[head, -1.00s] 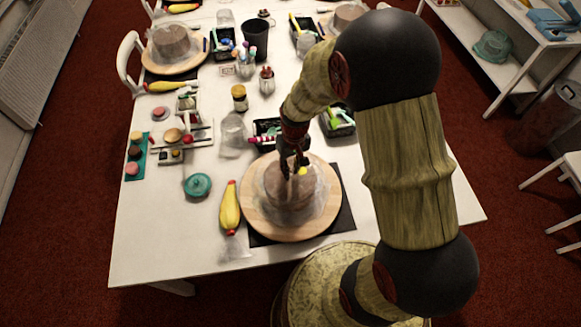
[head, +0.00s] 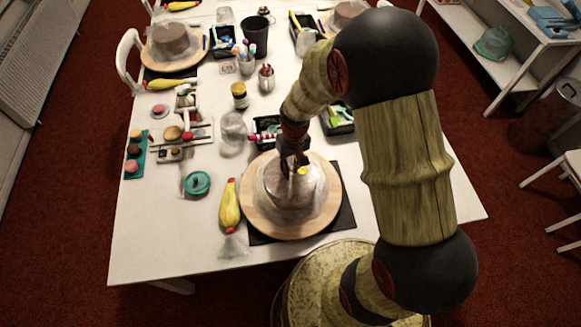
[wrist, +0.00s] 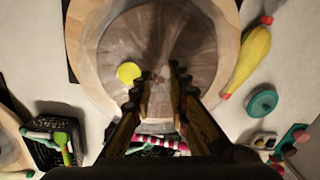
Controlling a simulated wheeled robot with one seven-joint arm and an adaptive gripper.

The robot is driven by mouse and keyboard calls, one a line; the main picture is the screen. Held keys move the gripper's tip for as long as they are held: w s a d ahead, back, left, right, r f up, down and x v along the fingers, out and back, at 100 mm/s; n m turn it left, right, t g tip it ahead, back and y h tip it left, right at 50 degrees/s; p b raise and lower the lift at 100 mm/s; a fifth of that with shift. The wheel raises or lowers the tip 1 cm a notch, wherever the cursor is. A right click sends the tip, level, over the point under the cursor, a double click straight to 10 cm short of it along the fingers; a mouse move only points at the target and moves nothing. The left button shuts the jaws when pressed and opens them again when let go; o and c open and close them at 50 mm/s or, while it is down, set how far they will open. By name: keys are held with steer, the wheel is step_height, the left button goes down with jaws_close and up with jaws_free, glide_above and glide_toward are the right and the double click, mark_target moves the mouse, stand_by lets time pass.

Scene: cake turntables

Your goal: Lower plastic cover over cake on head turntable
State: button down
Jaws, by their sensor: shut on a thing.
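The near round wooden turntable (head: 252,212) stands on a dark mat at the table's front. A brown cake (head: 285,200) sits on its middle. A clear plastic cover (head: 318,200) surrounds the cake and spreads around its foot. My gripper (head: 291,170) points down over the cake's far part, shut on the cover. In the wrist view, my gripper (wrist: 160,98) has a pale pinched bit of plastic between its fingertips, with the cake (wrist: 160,50) below. A small yellow round thing (wrist: 129,73) shows beside the fingers. I cannot tell whether the cover's whole edge touches the turntable.
A yellow piping bag (head: 229,208) and a teal lidded pot (head: 197,184) lie left of the turntable. Black baskets of tools (head: 338,120) stand behind it. Another turntable (head: 198,62) with a covered cake is at the far left. The table's front left is clear.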

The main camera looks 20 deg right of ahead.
steer(key=shift+f, duration=0.1)
steer(key=c, duration=1.8)
jaws_free()
steer(key=shift+o, duration=0.8)
steer(key=shift+r+p, duration=2.45)
steer(key=shift+r, duration=1.1)
